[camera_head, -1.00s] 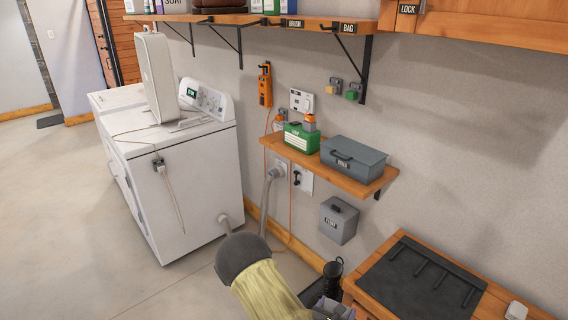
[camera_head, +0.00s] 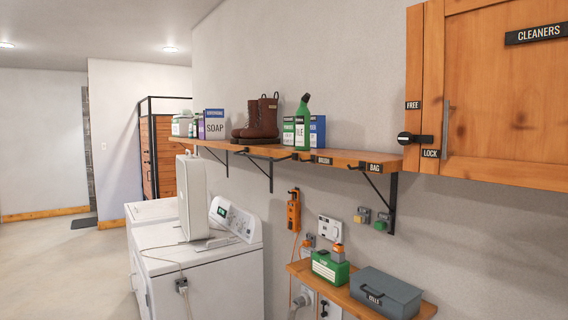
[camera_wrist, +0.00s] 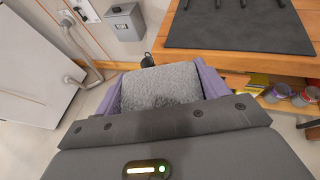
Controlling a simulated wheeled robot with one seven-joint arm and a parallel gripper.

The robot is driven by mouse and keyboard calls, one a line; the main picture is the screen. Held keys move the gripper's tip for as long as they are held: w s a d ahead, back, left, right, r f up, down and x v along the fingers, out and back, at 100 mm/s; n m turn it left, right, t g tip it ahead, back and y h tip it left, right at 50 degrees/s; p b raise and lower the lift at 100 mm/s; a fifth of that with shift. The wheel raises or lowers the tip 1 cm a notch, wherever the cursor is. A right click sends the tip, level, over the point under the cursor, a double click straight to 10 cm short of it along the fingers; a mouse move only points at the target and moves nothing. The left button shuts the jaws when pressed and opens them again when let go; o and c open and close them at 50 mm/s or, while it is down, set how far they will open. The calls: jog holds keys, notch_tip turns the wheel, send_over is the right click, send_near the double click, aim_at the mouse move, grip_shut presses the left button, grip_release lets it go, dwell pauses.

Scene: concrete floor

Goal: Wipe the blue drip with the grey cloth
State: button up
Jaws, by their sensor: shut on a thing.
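The grey cloth (camera_wrist: 160,84) is a fluffy bundle between the two purple fingers of my gripper (camera_wrist: 161,78) in the wrist view. My gripper is shut on it, and the cloth is held in the air above the floor near the wooden bench. My gripper does not show in the head view now. I cannot make out a blue drip in either view.
A shelf (camera_head: 333,155) carries a soap box (camera_head: 215,124), boots (camera_head: 258,118) and bottles. A wooden cabinet (camera_head: 492,100) hangs at right. A lower shelf holds a grey toolbox (camera_head: 386,292). A white washer (camera_head: 200,276) stands left. A bench with a dark mat (camera_wrist: 238,27) is beside my gripper.

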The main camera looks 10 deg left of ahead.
dwell(0.3)
notch_tip(320, 180, up, 12)
jog(key=w+n+t+y+p, duration=0.1)
jog(key=n+y+p, duration=0.4)
jog(key=p, duration=1.2)
jog(key=shift+w+n+t+y, duration=0.3)
jog(key=shift+n+t+y, duration=0.1)
jog(key=shift+y, duration=0.4)
jog(key=shift+a, duration=0.1)
